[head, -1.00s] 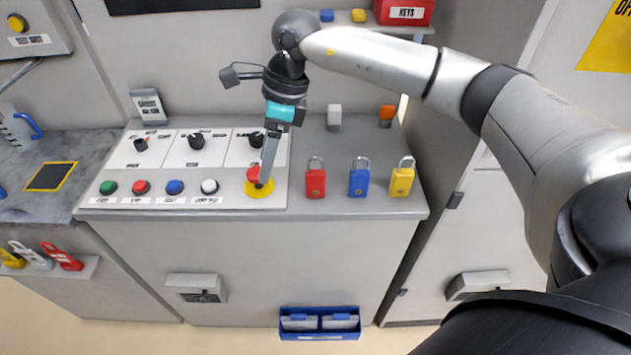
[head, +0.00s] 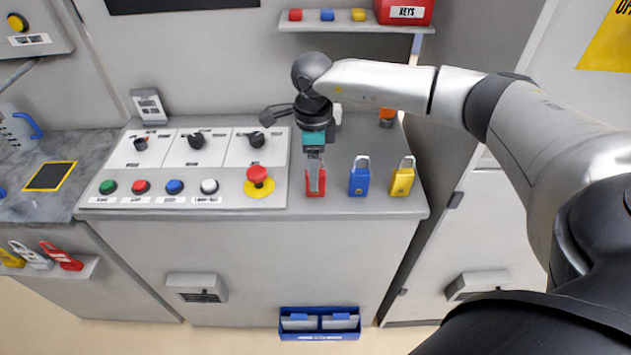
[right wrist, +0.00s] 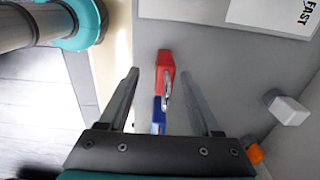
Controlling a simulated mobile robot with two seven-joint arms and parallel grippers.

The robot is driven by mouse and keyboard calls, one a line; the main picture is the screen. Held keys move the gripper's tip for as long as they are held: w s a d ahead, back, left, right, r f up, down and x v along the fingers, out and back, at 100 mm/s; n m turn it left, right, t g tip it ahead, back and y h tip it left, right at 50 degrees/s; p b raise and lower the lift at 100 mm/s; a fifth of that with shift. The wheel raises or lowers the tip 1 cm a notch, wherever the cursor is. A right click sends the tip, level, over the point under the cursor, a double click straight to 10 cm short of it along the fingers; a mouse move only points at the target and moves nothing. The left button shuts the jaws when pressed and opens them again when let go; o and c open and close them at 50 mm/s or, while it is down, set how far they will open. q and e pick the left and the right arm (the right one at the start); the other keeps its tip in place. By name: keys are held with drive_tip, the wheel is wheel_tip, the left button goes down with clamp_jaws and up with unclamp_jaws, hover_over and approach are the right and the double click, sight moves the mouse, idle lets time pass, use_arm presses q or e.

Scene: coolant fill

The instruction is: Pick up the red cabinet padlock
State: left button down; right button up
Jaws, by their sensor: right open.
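The red padlock (head: 310,189) stands on the grey counter, leftmost in a row with the blue padlock (head: 359,180) and the yellow padlock (head: 402,180). My right gripper (head: 315,182) points down over the red padlock and hides its shackle and much of its body in the head view. In the right wrist view the red padlock (right wrist: 165,70) lies between the two open fingers, near their tips, with the blue padlock (right wrist: 158,112) behind it. I cannot tell whether the fingers touch the red padlock. My left gripper is not in view.
A red mushroom button (head: 257,174) on a yellow base is just left of the red padlock. A control panel (head: 130,152) with knobs and buttons fills the counter's left. An orange-topped object (head: 387,115) stands behind. A shelf with a red keys box (head: 404,12) is above.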

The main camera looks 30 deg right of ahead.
drive_tip(key=f, duration=0.5)
drive_tip(key=shift+w+d, duration=0.15)
drive_tip(key=shift+d, duration=0.2)
drive_tip(key=shift+r, duration=0.1)
clamp_jaws()
